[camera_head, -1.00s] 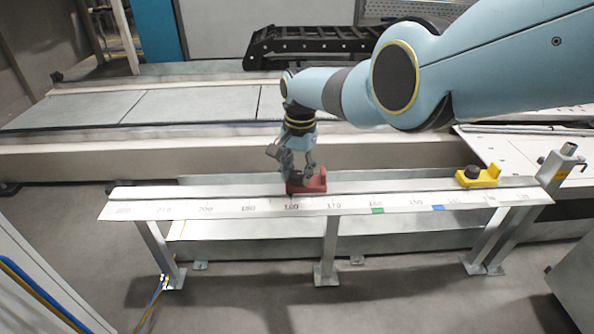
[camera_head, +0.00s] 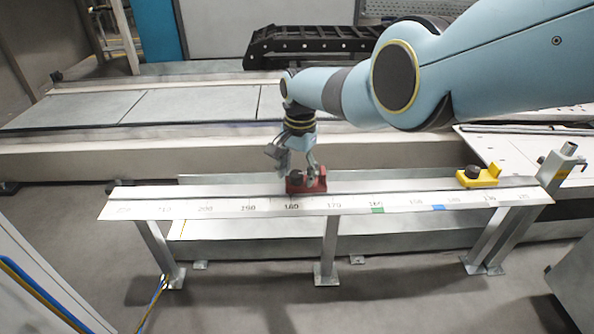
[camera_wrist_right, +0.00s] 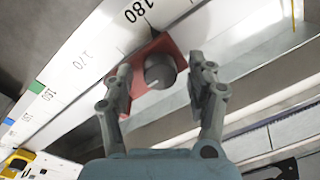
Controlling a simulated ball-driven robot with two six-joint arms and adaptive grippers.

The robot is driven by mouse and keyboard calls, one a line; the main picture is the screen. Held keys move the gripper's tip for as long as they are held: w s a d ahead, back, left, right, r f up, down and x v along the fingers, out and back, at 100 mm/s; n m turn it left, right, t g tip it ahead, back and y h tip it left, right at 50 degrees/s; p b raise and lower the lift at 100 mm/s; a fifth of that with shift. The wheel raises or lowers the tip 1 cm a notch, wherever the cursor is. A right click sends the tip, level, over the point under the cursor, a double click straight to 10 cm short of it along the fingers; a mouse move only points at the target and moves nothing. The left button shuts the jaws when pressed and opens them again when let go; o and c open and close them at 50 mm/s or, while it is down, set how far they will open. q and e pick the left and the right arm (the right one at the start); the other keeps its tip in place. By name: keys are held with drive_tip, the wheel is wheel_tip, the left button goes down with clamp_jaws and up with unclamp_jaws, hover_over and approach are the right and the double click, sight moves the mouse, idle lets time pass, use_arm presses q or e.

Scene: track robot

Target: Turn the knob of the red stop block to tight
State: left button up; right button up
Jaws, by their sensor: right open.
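The red stop block (camera_head: 318,185) sits on the metal rail (camera_head: 230,200) at about the 180 mark. Its round dark knob (camera_wrist_right: 160,71) has a light pointer line and shows on top of the block (camera_wrist_right: 138,84) in the right wrist view. My right gripper (camera_head: 299,172) is over the block in the head view. In the right wrist view my right gripper (camera_wrist_right: 163,80) is open, with one finger on each side of the knob and a visible gap on the right side. Whether the left finger touches the block is unclear. My left gripper is out of view.
A yellow stop block (camera_head: 488,178) with a dark knob stands near the rail's right end, beside a metal post (camera_head: 556,167). Green (camera_head: 377,210) and blue (camera_head: 438,208) marks lie on the scale. The rail's left part is clear.

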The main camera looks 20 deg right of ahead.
sight(299, 174)
drive_tip(key=shift+w+r, duration=0.1)
drive_tip(key=shift+r, duration=0.4)
wheel_tip(299, 174, up, 11)
drive_tip(key=shift+s+d, duration=0.2)
drive_tip(key=shift+s, duration=0.1)
drive_tip(key=shift+f, duration=0.1)
